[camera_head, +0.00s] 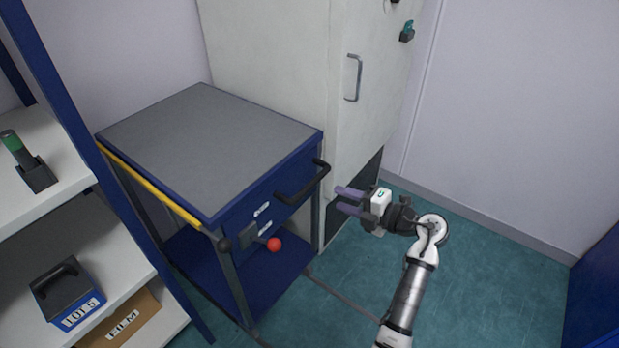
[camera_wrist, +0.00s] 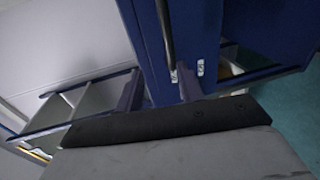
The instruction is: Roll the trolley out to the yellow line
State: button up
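The trolley (camera_head: 215,140) is a blue cart with a grey top and a lower blue shelf, standing against a tall white cabinet. A black handle (camera_head: 303,182) sticks out from its front face, and a lever with a red ball (camera_head: 274,244) sits lower at its near corner. My gripper (camera_head: 348,201) is open and empty, right of the handle and apart from it, with its purple fingers pointing left. In the wrist view, the dark handle bar (camera_wrist: 165,35) and blue front show beyond my two spread fingers (camera_wrist: 158,92). I see no yellow line on the floor.
A yellow strip (camera_head: 150,186) runs along the trolley's left top edge. A shelf unit (camera_head: 75,215) with a blue box (camera_head: 68,293) stands close on the left. The white cabinet (camera_head: 350,125) is behind. Teal floor (camera_head: 490,270) is open at the right.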

aim_at(306, 186)
jog(key=shift+h, duration=0.3)
jog(key=x, duration=0.4)
jog(key=p+x, duration=0.1)
jog(key=x, duration=0.3)
jog(key=f+p+x, duration=0.1)
jog(key=x, duration=0.4)
jog(key=shift+w+d, duration=0.2)
jog(key=shift+d, duration=0.1)
grip_shut()
